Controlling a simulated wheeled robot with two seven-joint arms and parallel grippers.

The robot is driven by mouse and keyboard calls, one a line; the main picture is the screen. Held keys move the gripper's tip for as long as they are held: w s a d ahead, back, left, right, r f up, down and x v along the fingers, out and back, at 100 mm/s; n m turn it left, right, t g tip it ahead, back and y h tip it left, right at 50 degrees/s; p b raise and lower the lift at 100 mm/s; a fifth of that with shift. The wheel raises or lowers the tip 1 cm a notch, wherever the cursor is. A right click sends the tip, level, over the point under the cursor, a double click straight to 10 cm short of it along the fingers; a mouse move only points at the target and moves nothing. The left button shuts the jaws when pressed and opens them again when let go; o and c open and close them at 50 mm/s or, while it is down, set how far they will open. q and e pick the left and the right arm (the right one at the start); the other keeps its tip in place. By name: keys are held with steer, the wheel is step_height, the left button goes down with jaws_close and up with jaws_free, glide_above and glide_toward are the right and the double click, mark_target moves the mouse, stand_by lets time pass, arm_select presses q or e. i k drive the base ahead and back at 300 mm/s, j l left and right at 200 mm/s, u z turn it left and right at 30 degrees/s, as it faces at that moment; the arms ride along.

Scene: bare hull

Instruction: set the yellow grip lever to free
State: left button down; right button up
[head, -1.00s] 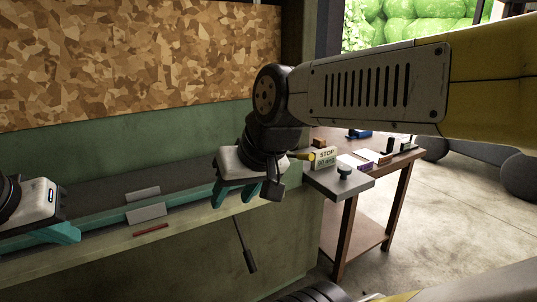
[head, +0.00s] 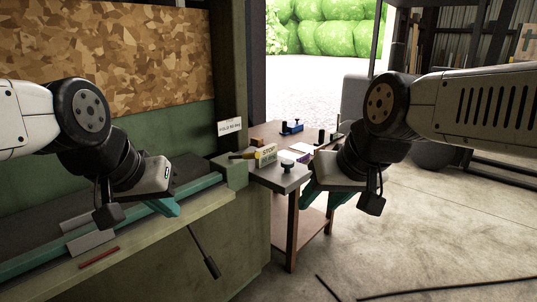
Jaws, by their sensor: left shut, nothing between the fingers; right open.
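The lever's yellow grip (head: 247,155) shows beside a small block lettered STOP (head: 266,154) at the right end of the green machine. The grip lies roughly level and points left, with a dark end. A white label (head: 229,127), which seems to read HOLD, stands above and left of it. My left gripper (head: 165,208) is shut and empty over the teal rail, left of and nearer than the lever. My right gripper (head: 326,201) is open and empty, right of the lever and apart from it. The lever's pivot is not clear.
A grey plate with a black knob (head: 287,168) juts out just right of the lever. A black-handled rod (head: 205,254) hangs on the machine's front. A brown table (head: 292,215) with small objects stands behind.

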mark_target(254, 156)
steer(key=u, duration=0.4)
steer(key=i+l+u, duration=0.2)
steer(key=u, duration=0.2)
steer(key=i+l+u, duration=0.15)
steer(key=l+u, duration=0.25)
steer(key=i+l, duration=0.15)
steer(key=l, duration=0.25)
steer(key=i+l+u, duration=0.1)
steer(key=l, duration=0.35)
steer(key=i+l, duration=0.15)
steer(key=l, duration=0.25)
steer(key=i+l+u, duration=0.15)
steer(key=l, duration=0.3)
